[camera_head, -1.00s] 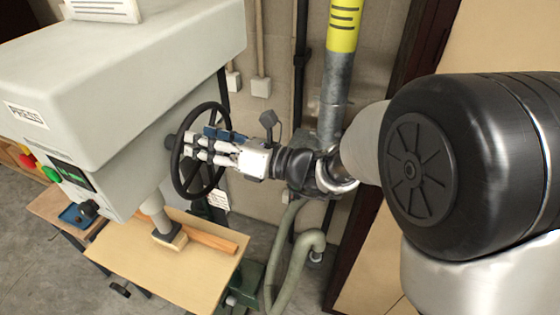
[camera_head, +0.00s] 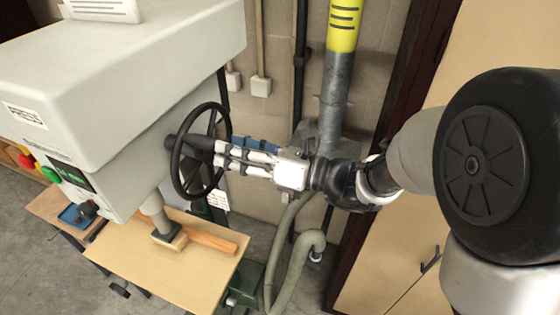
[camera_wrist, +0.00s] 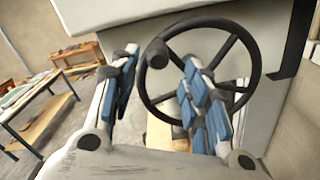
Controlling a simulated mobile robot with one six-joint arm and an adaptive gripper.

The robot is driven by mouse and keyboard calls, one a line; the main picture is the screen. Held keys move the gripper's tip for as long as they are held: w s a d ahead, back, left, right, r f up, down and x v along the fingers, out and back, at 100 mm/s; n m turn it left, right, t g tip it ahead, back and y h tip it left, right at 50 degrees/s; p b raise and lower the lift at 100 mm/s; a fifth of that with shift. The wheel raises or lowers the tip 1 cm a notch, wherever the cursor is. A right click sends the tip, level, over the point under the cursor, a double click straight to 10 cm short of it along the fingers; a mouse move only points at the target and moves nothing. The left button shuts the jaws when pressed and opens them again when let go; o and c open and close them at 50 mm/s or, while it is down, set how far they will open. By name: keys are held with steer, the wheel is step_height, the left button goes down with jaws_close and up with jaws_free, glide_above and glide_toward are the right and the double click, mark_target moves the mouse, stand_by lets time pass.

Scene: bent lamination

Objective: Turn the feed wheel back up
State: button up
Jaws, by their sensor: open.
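The feed wheel (camera_head: 178,172) is a black spoked handwheel on the right side of the grey press (camera_head: 130,80). In the wrist view the wheel (camera_wrist: 255,62) faces me, with its round handle knob (camera_wrist: 157,54) at the upper left of the rim. My gripper (camera_head: 228,152) is open, its fingers pointing left at the wheel. In the wrist view my gripper (camera_wrist: 158,72) has its blue-padded fingers spread, and the knob appears between their tips. The gap between fingertips and knob is hard to judge. The press ram (camera_head: 158,216) stands over a wood block.
The press table (camera_head: 150,262) carries a strip of wood (camera_head: 210,236). A yellow-topped pipe (camera_head: 336,90) and a hose (camera_head: 292,255) stand behind my arm. A workbench (camera_wrist: 40,95) is at the left in the wrist view.

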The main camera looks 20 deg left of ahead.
steer(key=d, duration=0.9)
steer(key=shift+s+p, duration=0.35)
steer(key=shift+p, duration=0.05)
stand_by(0.4)
steer(key=s+d, duration=0.1)
steer(key=d, duration=1.1)
steer(key=shift+c, duration=0.4)
